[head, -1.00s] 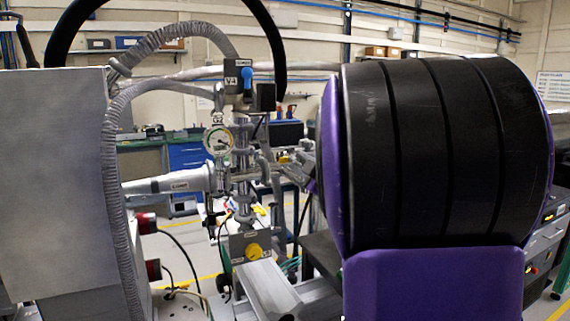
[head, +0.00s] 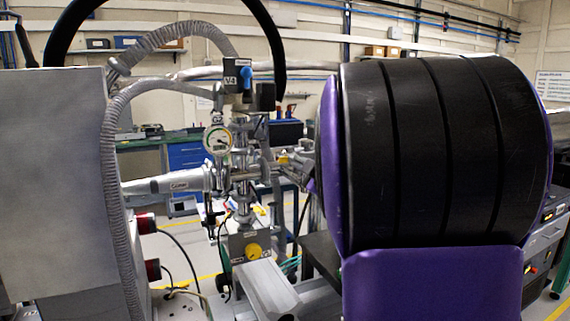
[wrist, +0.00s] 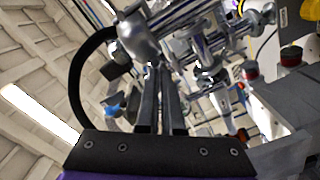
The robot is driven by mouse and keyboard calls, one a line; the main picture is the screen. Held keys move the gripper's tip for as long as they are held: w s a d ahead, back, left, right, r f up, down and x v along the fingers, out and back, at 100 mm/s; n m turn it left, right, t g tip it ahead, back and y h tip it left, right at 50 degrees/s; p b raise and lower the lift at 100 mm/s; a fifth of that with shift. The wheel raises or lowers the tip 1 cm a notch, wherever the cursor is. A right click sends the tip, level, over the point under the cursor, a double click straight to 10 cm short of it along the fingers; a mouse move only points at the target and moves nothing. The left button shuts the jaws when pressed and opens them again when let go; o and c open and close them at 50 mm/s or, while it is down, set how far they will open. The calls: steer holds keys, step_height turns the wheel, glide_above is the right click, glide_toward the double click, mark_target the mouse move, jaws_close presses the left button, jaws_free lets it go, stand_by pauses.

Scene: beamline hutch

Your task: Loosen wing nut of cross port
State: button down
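The metal vacuum cross (head: 241,178) stands on a vertical column left of my arm in the head view. A side arm of it points right, toward my gripper. My gripper is mostly hidden behind my black and purple arm link in the head view. In the wrist view the two dark fingers of my gripper (wrist: 158,70) run close together, with a narrow gap between them. Their tips reach the shiny metal fittings (wrist: 140,38) of the cross. I cannot make out the wing nut or whether anything is between the tips.
A round gauge (head: 217,140) and a blue-knobbed valve (head: 246,76) sit above the cross. A yellow knob (head: 253,250) is below. A ribbed hose (head: 112,190) and grey cabinet (head: 50,180) stand left. Red-capped fittings (wrist: 291,56) show at right in the wrist view.

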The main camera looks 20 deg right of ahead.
steer(key=shift+n+b, duration=0.3)
steer(key=shift+b, duration=0.1)
stand_by(0.4)
steer(key=n+b, duration=0.9)
steer(key=n, duration=1.4)
steer(key=shift+r, duration=0.2)
steer(key=shift+n, duration=0.3)
steer(key=c, duration=1)
jaws_free()
steer(key=shift+c, duration=0.2)
steer(key=shift+f, duration=0.1)
steer(key=shift+f, duration=0.15)
